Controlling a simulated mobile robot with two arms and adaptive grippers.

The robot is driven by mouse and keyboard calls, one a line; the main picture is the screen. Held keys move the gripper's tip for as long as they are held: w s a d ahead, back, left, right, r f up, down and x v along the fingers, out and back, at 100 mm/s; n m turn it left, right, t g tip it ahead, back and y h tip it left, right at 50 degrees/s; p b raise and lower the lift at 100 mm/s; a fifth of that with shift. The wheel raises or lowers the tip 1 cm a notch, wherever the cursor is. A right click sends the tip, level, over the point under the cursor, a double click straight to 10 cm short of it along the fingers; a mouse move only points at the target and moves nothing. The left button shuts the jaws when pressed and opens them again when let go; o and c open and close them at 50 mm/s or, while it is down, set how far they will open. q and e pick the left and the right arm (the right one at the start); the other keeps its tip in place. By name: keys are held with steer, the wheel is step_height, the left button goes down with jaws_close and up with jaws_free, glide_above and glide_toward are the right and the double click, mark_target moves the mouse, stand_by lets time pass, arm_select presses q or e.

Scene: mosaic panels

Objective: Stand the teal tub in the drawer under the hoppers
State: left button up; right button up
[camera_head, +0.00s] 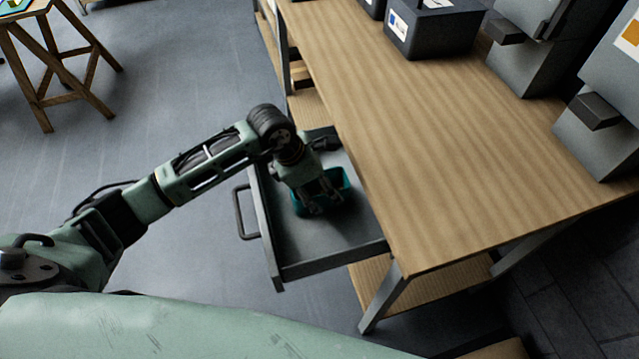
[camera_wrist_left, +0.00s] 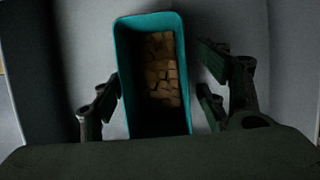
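The teal tub (camera_head: 343,184) is inside the open drawer (camera_head: 300,245), upright as far as I can see, with my left gripper (camera_head: 318,203) over it. In the left wrist view the tub (camera_wrist_left: 123,75) holds several small brown tiles (camera_wrist_left: 162,70). My left gripper (camera_wrist_left: 160,98) is open, with its fingers on either side of the tub. A gap shows between the tub and the right-hand fingers; the left-hand fingers are close to its wall, and I cannot tell if they touch. The gripper hides part of the tub in the head view. My right gripper is not in view.
The drawer is pulled out from under the wooden bench (camera_head: 430,150), its handle (camera_head: 243,212) facing left. Grey hoppers (camera_head: 595,125) and a dark bin (camera_head: 435,30) stand on the bench. The drawer's near part is bare. A wooden stool (camera_head: 50,55) stands far left.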

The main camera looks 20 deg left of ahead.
arm_select(q)
steer(key=shift+w+a+f, duration=0.1)
steer(key=shift+w, duration=0.1)
steer(key=b+v, duration=0.1)
steer(key=v, duration=1.1)
steer(key=shift+s, duration=0.15)
